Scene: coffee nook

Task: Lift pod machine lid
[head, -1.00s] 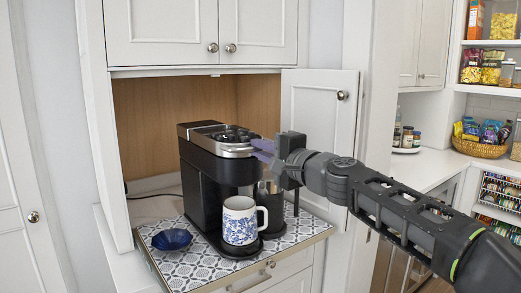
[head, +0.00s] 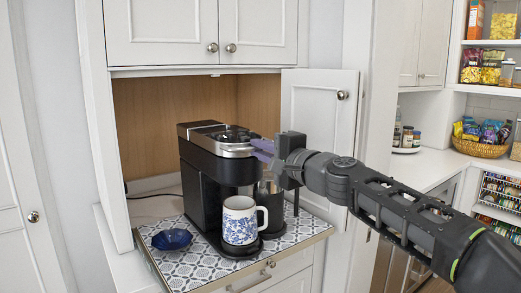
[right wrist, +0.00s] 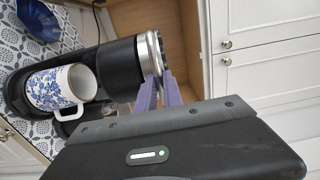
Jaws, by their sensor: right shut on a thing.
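The black pod machine (head: 208,195) stands on a patterned mat in the cabinet nook. Its lid (head: 232,138), with a silver front band, lies down on the machine top. My right gripper (head: 257,149) reaches in from the right, its purple fingers at the silver front of the lid. The right wrist view shows the fingers (right wrist: 160,88) shut on the silver lid edge (right wrist: 148,58). The fingertips' exact contact is partly hidden in the head view. My left gripper is in neither view.
A blue-flowered white mug (head: 239,222) stands under the machine's spout. A dark blue bowl (head: 171,240) sits left on the mat (head: 200,268). A metal canister (head: 268,195) stands behind the mug. An open cabinet door (head: 318,140) is close behind my right gripper.

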